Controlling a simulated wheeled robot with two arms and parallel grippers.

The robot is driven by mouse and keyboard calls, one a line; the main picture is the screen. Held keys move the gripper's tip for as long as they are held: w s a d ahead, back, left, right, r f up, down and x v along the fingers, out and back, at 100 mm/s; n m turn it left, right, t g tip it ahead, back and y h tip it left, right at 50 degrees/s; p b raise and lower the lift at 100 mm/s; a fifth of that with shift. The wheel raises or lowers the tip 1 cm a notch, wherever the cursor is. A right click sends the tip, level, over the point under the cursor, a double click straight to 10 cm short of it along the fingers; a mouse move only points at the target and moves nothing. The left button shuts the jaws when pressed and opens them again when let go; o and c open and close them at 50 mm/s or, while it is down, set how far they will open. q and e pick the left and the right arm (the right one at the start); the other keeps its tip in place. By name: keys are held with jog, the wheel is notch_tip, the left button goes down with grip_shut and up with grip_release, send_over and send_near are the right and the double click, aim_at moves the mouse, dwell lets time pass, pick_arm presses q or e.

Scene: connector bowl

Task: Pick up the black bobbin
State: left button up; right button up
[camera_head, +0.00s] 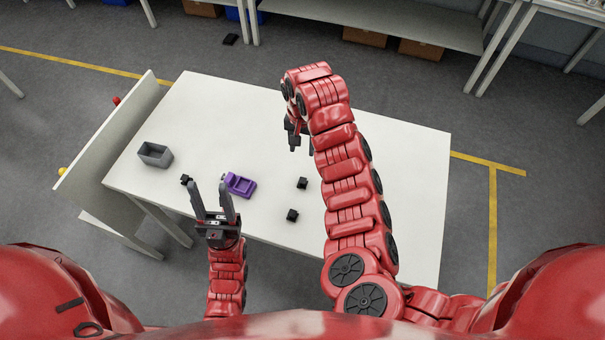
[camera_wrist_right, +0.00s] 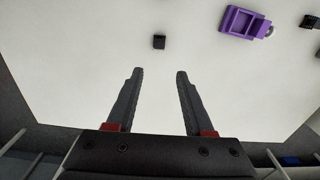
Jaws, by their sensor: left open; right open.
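Several small black parts lie on the white table: one at the left (camera_head: 186,179), one right of centre (camera_head: 302,183), and one nearer me (camera_head: 292,215). I cannot tell which is the bobbin. My left gripper (camera_head: 209,188) is open and empty, just below the left black part and the purple part (camera_head: 239,184). My right gripper (camera_head: 294,138) is partly hidden by its arm over the table's far half. In the right wrist view, its open, empty fingers (camera_wrist_right: 158,72) point toward a small black part (camera_wrist_right: 159,42), with a visible gap. Another black part (camera_wrist_right: 311,20) shows at that view's right edge.
A grey open bin (camera_head: 155,155) stands at the table's left. The purple part also shows in the right wrist view (camera_wrist_right: 243,22). A pale upright panel (camera_head: 112,140) stands along the left table edge. The table's right side is clear.

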jog(key=b, duration=0.4)
send_near(302, 180)
jog(key=shift+f, duration=0.15)
notch_tip(302, 180, down, 3)
jog(key=shift+r+p, duration=0.15)
jog(key=shift+p, duration=0.45)
jog(key=shift+f+p, duration=0.75)
jog(key=shift+f, duration=0.05)
jog(key=shift+d+f+p, duration=0.1)
jog(key=shift+f+p, duration=0.35)
jog(key=shift+f, duration=0.3)
jog(key=shift+w+f, duration=0.1)
jog(key=shift+f, duration=1.15)
grip_shut()
